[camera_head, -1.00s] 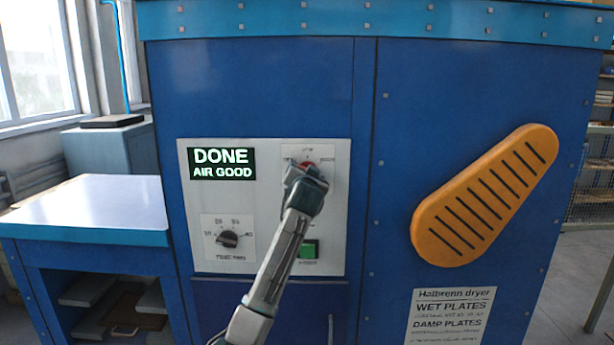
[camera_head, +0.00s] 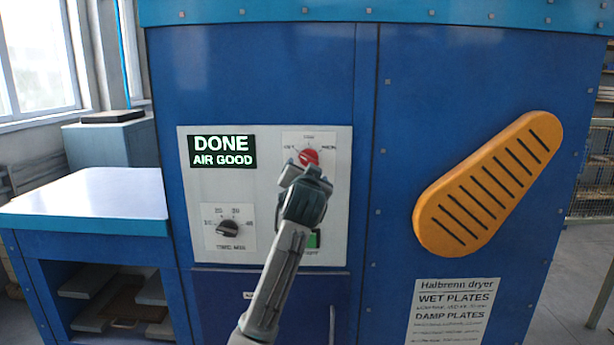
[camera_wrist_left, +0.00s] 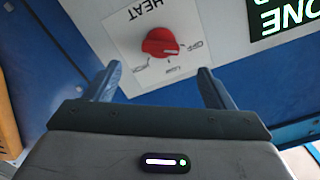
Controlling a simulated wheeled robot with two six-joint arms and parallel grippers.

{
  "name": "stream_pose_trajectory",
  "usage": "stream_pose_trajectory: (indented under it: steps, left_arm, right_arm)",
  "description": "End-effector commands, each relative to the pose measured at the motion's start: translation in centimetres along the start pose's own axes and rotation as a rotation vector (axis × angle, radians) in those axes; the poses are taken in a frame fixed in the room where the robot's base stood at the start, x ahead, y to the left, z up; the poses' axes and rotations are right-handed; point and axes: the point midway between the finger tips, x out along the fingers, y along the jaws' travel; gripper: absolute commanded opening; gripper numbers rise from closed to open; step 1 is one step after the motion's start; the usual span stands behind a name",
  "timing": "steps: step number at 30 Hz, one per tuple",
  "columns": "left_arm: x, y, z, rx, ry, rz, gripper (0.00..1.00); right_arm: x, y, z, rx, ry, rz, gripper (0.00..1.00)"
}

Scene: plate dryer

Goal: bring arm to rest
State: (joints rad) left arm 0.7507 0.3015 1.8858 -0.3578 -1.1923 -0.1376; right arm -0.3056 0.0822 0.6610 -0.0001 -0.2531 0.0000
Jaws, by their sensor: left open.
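My left gripper (camera_head: 300,172) stands in front of the dryer's control panel (camera_head: 265,185), just below the red heat knob (camera_head: 308,157). In the left wrist view its fingers (camera_wrist_left: 158,88) are spread wide and empty. The red knob (camera_wrist_left: 160,42) shows beyond the fingertips, apart from them, and its white mark appears to face the OFF label. The green button (camera_head: 314,238) is partly hidden behind my left arm. My right gripper is not in view.
The display (camera_head: 222,152) reads DONE AIR GOOD. A black timer knob (camera_head: 228,228) sits at the panel's lower left. An orange slotted cover (camera_head: 488,185) juts from the blue dryer (camera_head: 440,80) at right. A white-topped bench (camera_head: 85,195) stands at left.

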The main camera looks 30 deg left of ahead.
Motion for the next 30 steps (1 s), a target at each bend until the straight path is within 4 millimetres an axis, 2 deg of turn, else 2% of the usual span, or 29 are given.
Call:
stream_pose_trajectory:
  steps: [11, 14, 16, 17, 20, 21, 23, 24, 26, 30]
  left_arm:
    - [0.1, 0.1, 0.1, 0.001, -0.001, 0.001, 0.76]
    - [0.7, 1.2, 1.3, 0.010, -0.016, 0.018, 0.76]
    - [1.5, 3.0, 3.4, 0.024, -0.044, 0.047, 0.76]
    - [1.9, 4.1, 4.7, 0.032, -0.058, 0.063, 0.76]
    - [3.3, 8.4, 10.1, 0.058, -0.120, 0.132, 0.76]
    - [3.7, 10.3, 12.6, 0.068, -0.147, 0.162, 0.76]
    - [4.0, 13.0, 16.4, 0.081, -0.186, 0.205, 0.76]
    - [4.0, 14.7, 19.0, 0.089, -0.213, 0.233, 0.76]
    - [3.8, 17.1, 23.0, 0.099, -0.253, 0.273, 0.76]
    - [2.2, 22.2, 32.4, 0.115, -0.348, 0.362, 0.76]
  right_arm:
    - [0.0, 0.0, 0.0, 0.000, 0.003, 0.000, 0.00]
    - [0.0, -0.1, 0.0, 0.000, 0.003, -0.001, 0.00]
    - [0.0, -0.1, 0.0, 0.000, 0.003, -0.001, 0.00]
    - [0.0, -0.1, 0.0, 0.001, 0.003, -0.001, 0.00]
    - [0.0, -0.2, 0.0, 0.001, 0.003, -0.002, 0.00]
    - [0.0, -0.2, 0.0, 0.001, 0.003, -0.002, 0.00]
    - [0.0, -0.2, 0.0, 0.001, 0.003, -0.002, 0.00]
    - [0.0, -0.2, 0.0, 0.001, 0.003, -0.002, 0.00]
    - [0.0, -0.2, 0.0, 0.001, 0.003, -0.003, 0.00]
    - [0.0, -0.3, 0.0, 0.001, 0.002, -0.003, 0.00]
